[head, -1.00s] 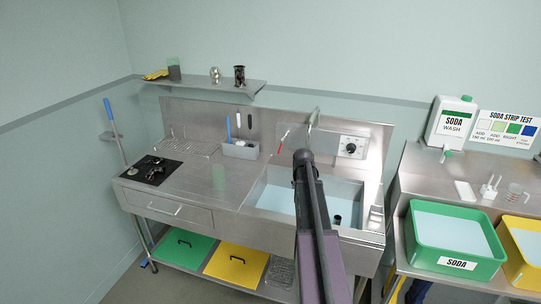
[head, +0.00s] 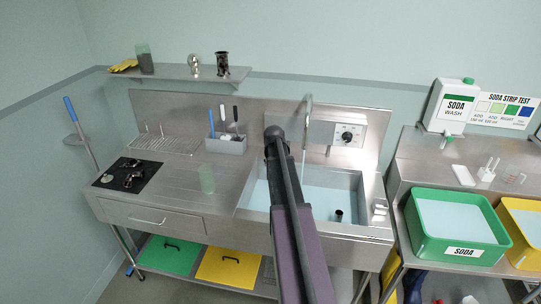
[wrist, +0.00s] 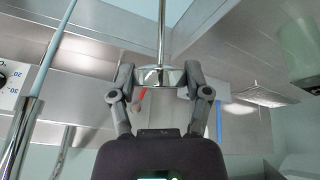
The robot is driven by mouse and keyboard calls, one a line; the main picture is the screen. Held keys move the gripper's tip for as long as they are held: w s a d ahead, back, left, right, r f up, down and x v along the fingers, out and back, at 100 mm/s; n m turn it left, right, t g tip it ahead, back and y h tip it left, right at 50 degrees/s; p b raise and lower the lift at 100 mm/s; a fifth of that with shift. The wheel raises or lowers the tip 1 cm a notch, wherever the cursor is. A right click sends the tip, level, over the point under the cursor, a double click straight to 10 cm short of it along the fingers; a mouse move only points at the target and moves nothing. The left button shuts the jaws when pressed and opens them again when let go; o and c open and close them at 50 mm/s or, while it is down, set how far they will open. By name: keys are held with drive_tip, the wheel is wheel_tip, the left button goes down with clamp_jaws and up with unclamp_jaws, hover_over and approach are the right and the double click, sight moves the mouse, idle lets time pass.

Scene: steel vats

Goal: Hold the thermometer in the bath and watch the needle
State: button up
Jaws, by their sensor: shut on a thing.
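My gripper (wrist: 160,80) is shut on the thermometer (wrist: 160,76). Its round metal head sits between the two fingers in the wrist view, and its thin stem runs up out of the top of that picture. The dial face and needle do not show. The bath is a steel sink basin (head: 338,178) with pale blue water, in the middle of the head view; a patch of water shows at the top of the wrist view (wrist: 186,10). The stem's tip is out of view, so I cannot tell whether it is in the water. My arm hides the gripper in the head view.
A tap (head: 308,108) rises behind the basin, with a thin stream below it. A control dial (head: 347,137) is on the backsplash. A dark upright piece (head: 339,215) stands in the basin. A grey tool holder (head: 226,145) stands left; a green SODA tub (head: 457,252) stands right.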

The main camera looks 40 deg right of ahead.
drive_tip(key=shift+w, duration=0.15)
idle(0.5)
drive_tip(key=shift+s+a+n+t+y+b, duration=0.1)
drive_tip(key=shift+s+n+t+y+b, duration=0.1)
drive_tip(key=shift+n+t, duration=0.3)
drive_tip(key=shift+s+n+t+y+b, duration=0.1)
drive_tip(key=shift+n+t+y, duration=0.15)
drive_tip(key=shift+n, duration=0.35)
drive_tip(key=n+t, duration=0.1)
drive_tip(key=n+y, duration=0.1)
drive_tip(key=shift+r+n+t+b, duration=0.25)
drive_tip(key=shift+n+t+b, duration=0.05)
drive_tip(key=shift+t, duration=0.05)
drive_tip(key=n+y, duration=0.1)
drive_tip(key=r+n+t+y, duration=0.1)
drive_tip(key=n, duration=0.1)
drive_tip(key=shift+w+y+b, duration=0.1)
drive_tip(key=shift+y+b, duration=0.25)
drive_tip(key=shift+d+r+n+t+y, duration=0.1)
drive_tip(key=shift+r+n+t+y, duration=0.15)
drive_tip(key=shift+n+y, duration=0.25)
drive_tip(key=shift+d+r+n+t+y, duration=0.15)
drive_tip(key=shift+n+t+y, duration=0.1)
drive_tip(key=shift+n+y, duration=0.25)
drive_tip(key=shift+a+f+b, duration=0.1)
drive_tip(key=shift+f+b, duration=0.05)
drive_tip(key=shift+b, duration=0.15)
drive_tip(key=shift+f+b, duration=2.3)
drive_tip(key=shift+f, duration=0.15)
